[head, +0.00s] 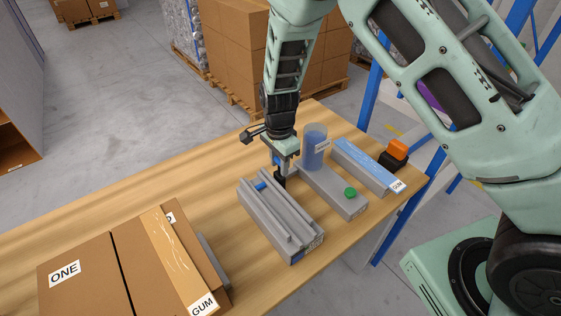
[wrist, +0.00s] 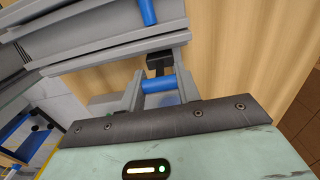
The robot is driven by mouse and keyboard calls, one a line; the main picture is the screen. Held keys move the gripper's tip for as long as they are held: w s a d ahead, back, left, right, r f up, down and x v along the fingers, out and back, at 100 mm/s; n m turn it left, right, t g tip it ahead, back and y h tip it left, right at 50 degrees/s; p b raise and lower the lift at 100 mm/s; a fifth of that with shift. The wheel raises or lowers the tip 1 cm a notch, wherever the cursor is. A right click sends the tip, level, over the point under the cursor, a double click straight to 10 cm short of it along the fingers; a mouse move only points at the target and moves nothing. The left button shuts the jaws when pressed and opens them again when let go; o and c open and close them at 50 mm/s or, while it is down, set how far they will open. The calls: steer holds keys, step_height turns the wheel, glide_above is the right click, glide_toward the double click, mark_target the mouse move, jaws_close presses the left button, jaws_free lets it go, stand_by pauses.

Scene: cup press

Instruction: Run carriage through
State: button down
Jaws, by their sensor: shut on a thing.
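A grey block with raised rails and a long channel (head: 292,228) lies on the table, with a white label on its near end. A small blue piece (head: 260,186) sits in the channel toward the far end; a blue rod (wrist: 148,12) also shows over the grey rails in the wrist view. My gripper (head: 281,176) points down at the block's far right side. Its fingers are shut on a small blue-and-black piece (wrist: 157,83). I cannot tell whether this piece is the carriage, or whether it touches the block.
A translucent blue cup (head: 315,150) stands on a grey base with a green button (head: 350,192). A blue-topped block (head: 366,167) and an orange-and-black object (head: 397,150) are to the right. Cardboard boxes (head: 80,279) fill the left front. The table's far left is clear.

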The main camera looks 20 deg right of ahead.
steer(key=shift+w+a+r, duration=0.1)
steer(key=shift+w+r, duration=0.05)
steer(key=shift+w, duration=0.15)
steer(key=c, duration=1)
jaws_free()
steer(key=shift+r, duration=0.1)
step_height(320, 180, up, 17)
steer(key=b, duration=0.2)
